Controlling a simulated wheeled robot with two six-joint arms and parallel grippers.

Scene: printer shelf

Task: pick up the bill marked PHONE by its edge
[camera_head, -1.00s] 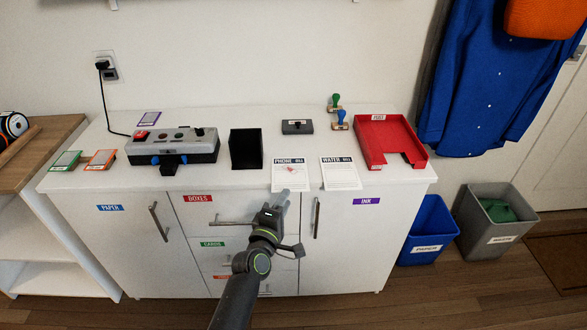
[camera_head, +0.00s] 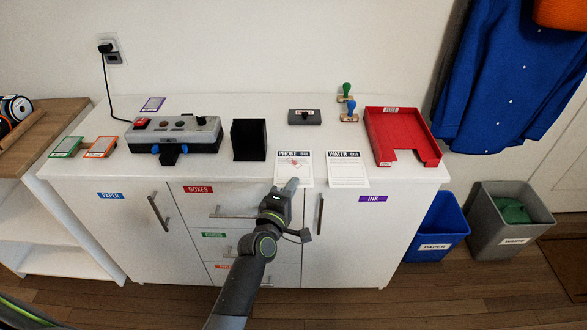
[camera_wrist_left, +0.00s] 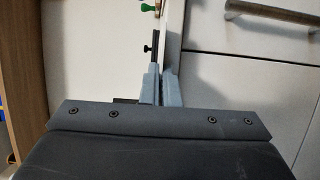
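The PHONE bill (camera_head: 293,167) is a white sheet with a red mark, lying flat on the white cabinet top (camera_head: 210,176) with its near end at the front edge. My left gripper (camera_head: 291,184) comes up from the front and its fingertips overlap the bill's near edge. In the left wrist view, the two grey fingers (camera_wrist_left: 161,86) are almost together, one on each side of a thin pale edge. They look shut on the bill, though the contact itself is mostly hidden. My right gripper is not in view.
The WATER bill (camera_head: 347,169) lies just right of the PHONE bill. A black box (camera_head: 249,140), a grey button panel (camera_head: 175,134), a stamp pad (camera_head: 304,117), two stamps (camera_head: 348,103) and a red tray (camera_head: 402,137) stand around. Drawer handles (camera_head: 235,214) jut out below.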

